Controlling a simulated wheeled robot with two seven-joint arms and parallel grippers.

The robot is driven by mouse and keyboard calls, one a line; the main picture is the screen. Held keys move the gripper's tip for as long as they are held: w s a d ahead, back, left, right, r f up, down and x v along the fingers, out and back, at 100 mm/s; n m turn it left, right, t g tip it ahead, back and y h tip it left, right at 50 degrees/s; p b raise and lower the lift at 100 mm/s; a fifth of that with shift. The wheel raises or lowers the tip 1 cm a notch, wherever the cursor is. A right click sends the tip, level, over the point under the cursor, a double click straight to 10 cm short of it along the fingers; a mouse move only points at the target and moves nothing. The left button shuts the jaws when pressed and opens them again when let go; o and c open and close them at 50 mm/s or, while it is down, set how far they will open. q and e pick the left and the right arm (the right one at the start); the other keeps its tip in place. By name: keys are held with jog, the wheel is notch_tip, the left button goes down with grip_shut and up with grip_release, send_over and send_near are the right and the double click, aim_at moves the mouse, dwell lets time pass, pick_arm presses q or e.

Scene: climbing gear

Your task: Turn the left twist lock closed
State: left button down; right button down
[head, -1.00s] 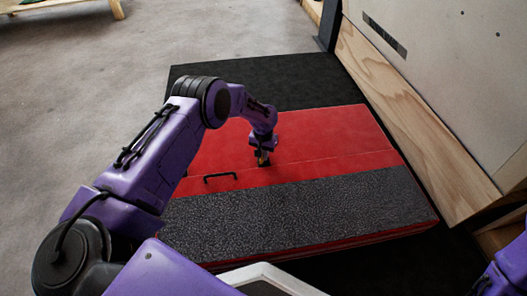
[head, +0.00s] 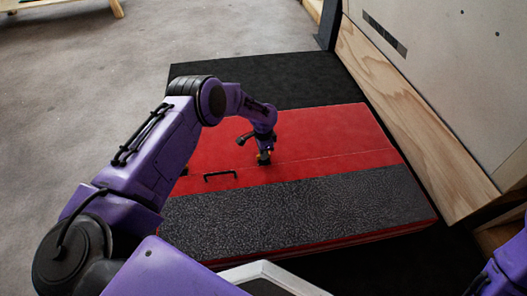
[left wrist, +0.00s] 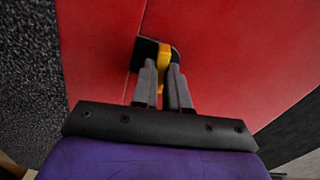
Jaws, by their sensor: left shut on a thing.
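The left twist lock (left wrist: 164,56) shows in the left wrist view as a yellow tab on a black plate, set at the seam of the red pad (head: 330,135). My left gripper (left wrist: 163,90) is shut on the yellow tab, with one finger on each side of it. In the head view my left gripper (head: 264,158) points down at the red surface, and its fingers hide most of the lock. My right arm shows only as a purple part at the lower right edge; its gripper is out of view.
A black handle (head: 220,175) lies on the red pad left of the lock. A dark grey textured strip (head: 310,208) runs along the pad's near side. A climbing wall with a wooden edge (head: 410,110) stands at the right. Black matting (head: 260,85) lies behind.

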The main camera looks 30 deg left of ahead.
pick_arm(q)
jog(key=shift+m, duration=0.8)
jog(key=c, duration=1.1)
grip_release()
jog(key=shift+c, duration=0.2)
